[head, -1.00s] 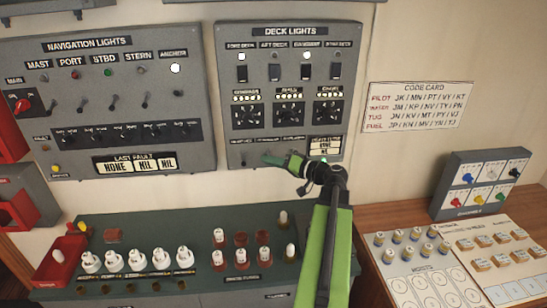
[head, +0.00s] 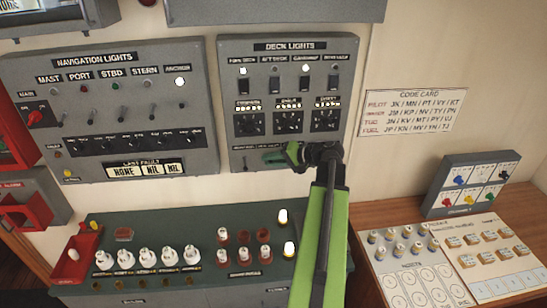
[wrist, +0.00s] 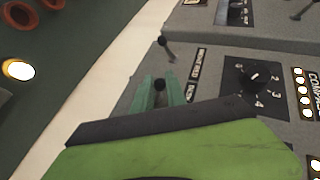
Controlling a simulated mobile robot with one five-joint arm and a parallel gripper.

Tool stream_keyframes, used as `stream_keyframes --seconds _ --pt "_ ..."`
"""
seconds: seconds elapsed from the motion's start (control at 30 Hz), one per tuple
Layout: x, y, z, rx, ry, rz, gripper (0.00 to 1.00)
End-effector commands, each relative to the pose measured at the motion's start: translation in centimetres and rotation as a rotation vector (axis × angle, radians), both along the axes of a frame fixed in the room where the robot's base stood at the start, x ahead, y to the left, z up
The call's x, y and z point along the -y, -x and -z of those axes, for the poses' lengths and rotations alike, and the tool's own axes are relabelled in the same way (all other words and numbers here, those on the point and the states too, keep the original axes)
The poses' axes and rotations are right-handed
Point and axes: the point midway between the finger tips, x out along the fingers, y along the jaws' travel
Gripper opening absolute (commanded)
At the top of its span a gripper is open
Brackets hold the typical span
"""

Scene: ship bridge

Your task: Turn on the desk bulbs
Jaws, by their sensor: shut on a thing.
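Two desk bulbs (head: 283,217) (head: 289,248) stand at the right end of the green desk and glow bright. One lit bulb also shows in the wrist view (wrist: 18,69). My gripper (head: 270,159) is at the lower edge of the deck lights panel (head: 225,90). In the wrist view its teal fingers (wrist: 159,90) are shut on a small black-knobbed lever (wrist: 160,84), whose stem is mostly hidden. A second lever (head: 245,163) stands free to the left of the gripper; it also shows in the wrist view (wrist: 165,45).
The navigation lights panel (head: 30,75) hangs to the left. The green desk (head: 150,225) below holds several white bulbs and red sockets, with a red tray (head: 65,272) at its left end. A wooden table (head: 400,225) with cards is at the right.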

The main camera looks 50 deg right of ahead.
Motion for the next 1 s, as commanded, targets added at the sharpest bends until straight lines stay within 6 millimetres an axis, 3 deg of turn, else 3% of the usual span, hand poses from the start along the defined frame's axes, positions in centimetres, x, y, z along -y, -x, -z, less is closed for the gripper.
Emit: stream_keyframes --seconds 0.37,0.4,0.47,0.73,0.87,1.0 --pt "0.0 -0.1 -0.2 0.002 -0.005 0.001 0.0" --pt "0.0 -0.1 -0.2 0.002 -0.005 0.001 0.18" --pt "0.0 -0.1 -0.2 0.002 -0.005 0.001 0.25" --pt "0.1 0.1 -0.2 -0.001 -0.003 0.002 0.25" --pt "0.7 1.6 -1.2 -0.002 -0.003 0.004 0.25" --pt "1.7 4.8 -3.0 -0.001 -0.004 0.006 0.25"
